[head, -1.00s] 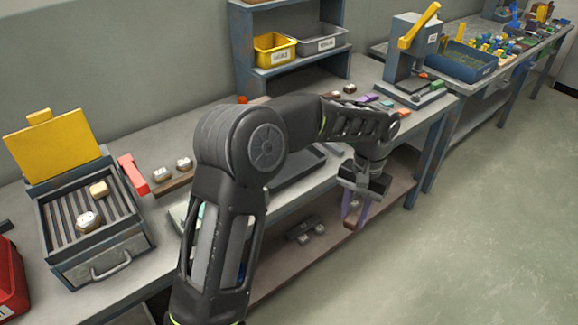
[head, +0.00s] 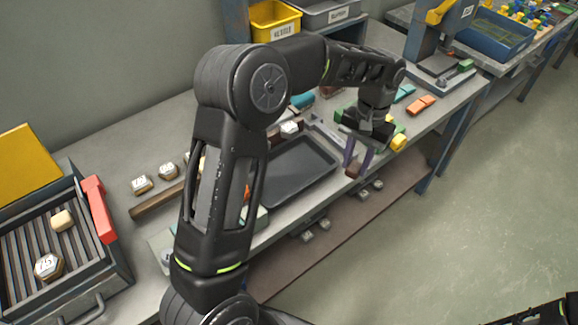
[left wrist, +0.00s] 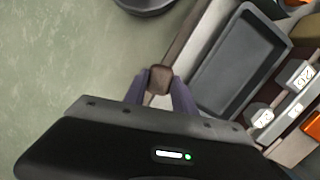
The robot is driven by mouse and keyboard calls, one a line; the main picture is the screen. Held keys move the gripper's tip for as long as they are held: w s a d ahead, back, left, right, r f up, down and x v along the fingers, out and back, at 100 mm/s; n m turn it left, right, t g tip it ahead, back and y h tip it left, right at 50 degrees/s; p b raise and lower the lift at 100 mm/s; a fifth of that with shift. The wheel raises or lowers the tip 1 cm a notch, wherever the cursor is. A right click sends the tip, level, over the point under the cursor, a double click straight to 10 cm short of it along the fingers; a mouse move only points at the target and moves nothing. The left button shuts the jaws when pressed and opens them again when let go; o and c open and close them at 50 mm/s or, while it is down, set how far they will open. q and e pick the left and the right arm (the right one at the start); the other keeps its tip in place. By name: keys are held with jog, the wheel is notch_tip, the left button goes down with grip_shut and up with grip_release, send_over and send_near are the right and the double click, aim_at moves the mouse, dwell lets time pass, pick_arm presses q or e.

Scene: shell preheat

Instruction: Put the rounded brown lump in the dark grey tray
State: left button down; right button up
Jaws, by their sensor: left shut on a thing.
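The rounded brown lump (head: 353,171) is held between the purple-grey fingers of my left gripper (head: 357,160). In the left wrist view the lump (left wrist: 159,79) shows between the two fingertips of the gripper (left wrist: 160,84), which are shut on it. The dark grey tray (head: 290,185) lies on the bench to the left of the gripper in the head view. In the left wrist view the tray (left wrist: 236,62) is empty where it shows. The lump is beside the tray, near the bench's front edge, not over it. My right gripper cannot be made out.
A grill box (head: 60,250) with a red handle (head: 99,208) stands at the left. Numbered lumps (head: 168,170) sit along a wooden strip (head: 157,200). Orange (head: 421,105) and yellow (head: 398,142) pieces lie right of the gripper. A lower shelf (head: 320,245) runs beneath the bench.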

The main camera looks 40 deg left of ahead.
pick_arm(q)
jog(key=shift+w+a+f+m, duration=0.1)
jog(key=shift+a+m, duration=0.2)
jog(key=shift+a, duration=0.05)
jog(key=s+a+m+y+b, duration=0.1)
jog(key=a+m+b, duration=0.1)
jog(key=a+m, duration=0.65)
jog(key=m+t+b, duration=0.2)
jog(key=m, duration=1)
send_over(288, 173)
jog(key=shift+s+d+r+y, duration=0.1)
jog(key=shift+d+r+y, duration=0.2)
jog(key=shift+r+y, duration=0.1)
jog(key=shift+f, duration=0.1)
jog(key=shift+f, duration=3.05)
notch_tip(288, 173, down, 3)
jog(key=shift+f+p, duration=0.1)
jog(key=shift+p, duration=0.25)
jog(key=shift+f, duration=0.25)
